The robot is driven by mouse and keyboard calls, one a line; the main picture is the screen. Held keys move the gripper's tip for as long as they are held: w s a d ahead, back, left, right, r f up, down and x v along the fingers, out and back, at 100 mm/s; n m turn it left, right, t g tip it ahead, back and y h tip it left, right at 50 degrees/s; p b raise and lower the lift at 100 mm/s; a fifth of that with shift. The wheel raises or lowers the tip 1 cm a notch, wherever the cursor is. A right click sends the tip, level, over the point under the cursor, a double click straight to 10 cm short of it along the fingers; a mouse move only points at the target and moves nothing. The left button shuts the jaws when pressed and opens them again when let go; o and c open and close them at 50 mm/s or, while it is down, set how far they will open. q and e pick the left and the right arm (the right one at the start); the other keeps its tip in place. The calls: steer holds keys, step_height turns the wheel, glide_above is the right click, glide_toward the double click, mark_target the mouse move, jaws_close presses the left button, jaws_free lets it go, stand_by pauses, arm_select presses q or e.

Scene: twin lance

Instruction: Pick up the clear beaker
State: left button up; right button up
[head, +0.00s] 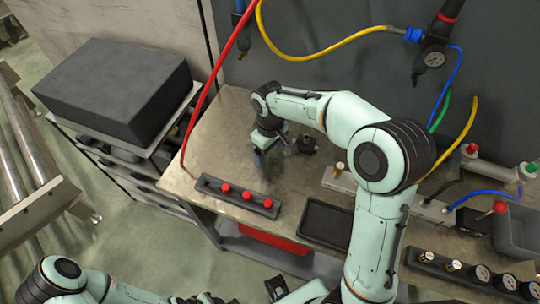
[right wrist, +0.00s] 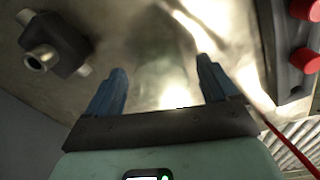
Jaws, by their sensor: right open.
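The clear beaker is hard to make out. In the right wrist view, a faint, see-through shape with bright glints, likely the clear beaker (right wrist: 165,65), shows between and beyond my fingertips. In the head view I cannot pick it out; my right gripper hides that spot. My right gripper (head: 259,156) points down at the bench top, left of a small dark fitting. In the right wrist view its two blue fingers (right wrist: 160,85) stand wide apart. I cannot tell whether they touch the beaker.
The metal bench (head: 215,128) holds a dark bar with red knobs (head: 240,196) in front of my right gripper. The dark fitting (head: 303,145) is close on its right, also seen in the right wrist view (right wrist: 55,45). A black tray (head: 325,224) lies front right. A red hose (head: 208,92) hangs at left.

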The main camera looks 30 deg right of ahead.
steer(key=shift+f, duration=0.65)
steer(key=c, duration=1)
steer(key=shift+r, duration=0.1)
steer(key=shift+c, duration=0.3)
